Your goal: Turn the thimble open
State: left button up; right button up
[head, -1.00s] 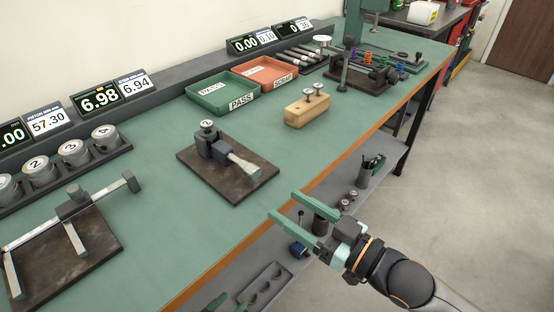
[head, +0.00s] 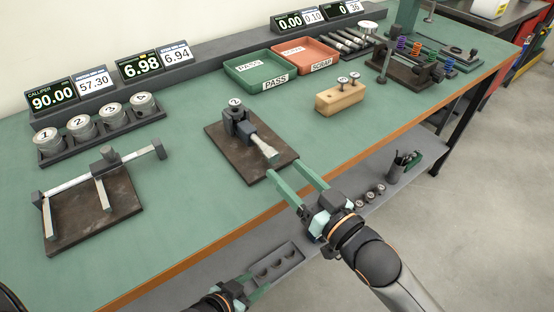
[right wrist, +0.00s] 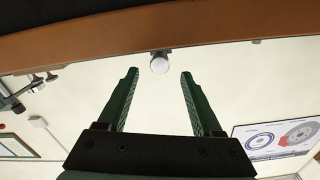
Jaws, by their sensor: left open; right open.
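The micrometer (head: 241,126) stands on a dark base plate (head: 227,150), with a part marked 2 at its upper end. Its silver thimble (head: 265,151) points toward the front edge of the bench. My right gripper (head: 285,170) is open and empty, its fingertips just in front of the thimble and apart from it. In the right wrist view a pale round end, apparently the thimble's (right wrist: 160,63), shows between the spread fingertips (right wrist: 158,72). My left gripper (head: 243,287) is open, low at the bottom edge, partly cut off.
A calliper (head: 103,170) lies on a plate at left, below numbered pistons (head: 79,127). A wooden block (head: 340,98) with two pins stands to the right. A green PASS tray (head: 240,75) and orange SCRAP tray (head: 327,62) are behind. A lower shelf (head: 350,205) holds small parts.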

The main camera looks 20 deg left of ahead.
aim_at(275, 159)
jog(key=x, duration=0.4)
jog(key=shift+w+a, duration=0.3)
grip_shut()
dwell(0.3)
